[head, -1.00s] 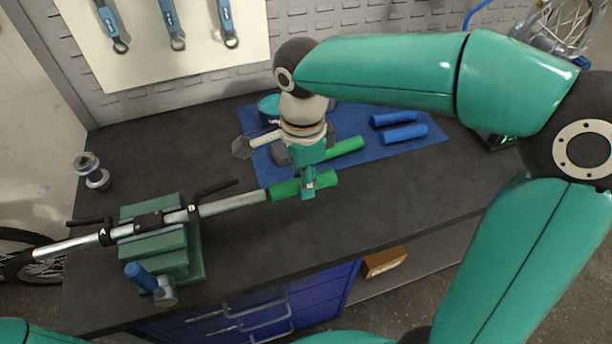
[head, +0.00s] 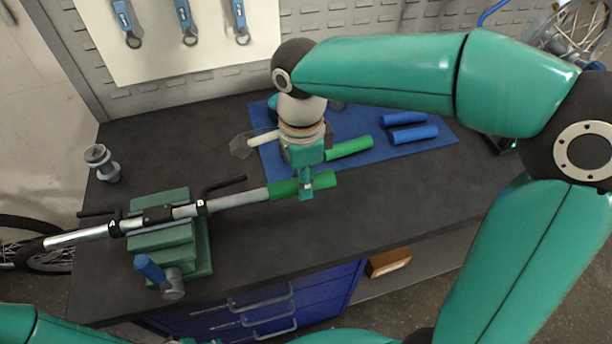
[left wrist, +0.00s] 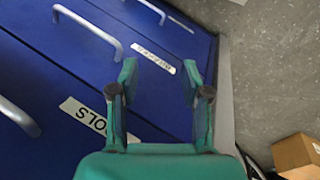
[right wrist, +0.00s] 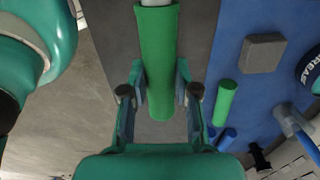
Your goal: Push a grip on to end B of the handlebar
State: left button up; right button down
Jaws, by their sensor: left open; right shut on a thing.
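The silver handlebar (head: 238,200) is held in the green clamp stand (head: 172,252), with marks A and B on it. My right gripper (head: 306,184) is shut on a green grip (head: 284,189) at the B end. In the right wrist view the green grip (right wrist: 158,62) lies between the fingers (right wrist: 158,98), and the silver bar (right wrist: 158,3) enters its far end. How far the bar goes inside is hidden. My left gripper (left wrist: 160,85) is open and empty, in front of the blue drawers (left wrist: 100,50).
A second green grip (head: 350,147) and two blue grips (head: 412,133) lie on the blue mat (head: 372,160). A mallet (right wrist: 292,122) and a grey block (right wrist: 264,52) also lie there. A metal part (head: 103,163) stands at the bench's left. The front right bench top is clear.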

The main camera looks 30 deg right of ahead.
aim_at(239, 196)
jog(key=shift+a, duration=0.1)
dwell(0.3)
jog(key=shift+w+a+p, duration=0.15)
jog(key=shift+w+a, duration=0.05)
jog(key=shift+a, duration=0.55)
jog(key=shift+w+a+p, duration=0.1)
jog(key=shift+w+a, duration=0.05)
jog(key=shift+a, duration=0.55)
jog(key=shift+w+a+p, duration=0.15)
jog(key=shift+w+a, duration=0.05)
jog(key=shift+a, duration=0.55)
jog(key=shift+w+a, duration=0.1)
jog(key=shift+a, duration=0.3)
jog(key=shift+w+a+p, duration=0.2)
jog(key=shift+a, duration=0.65)
jog(key=shift+w+a+p, duration=0.2)
jog(key=shift+a, duration=0.6)
jog(key=shift+w+a+p, duration=0.2)
jog(key=shift+a, duration=0.65)
jog(key=shift+a, duration=0.4)
jog(key=c, duration=0.8)
grip_release()
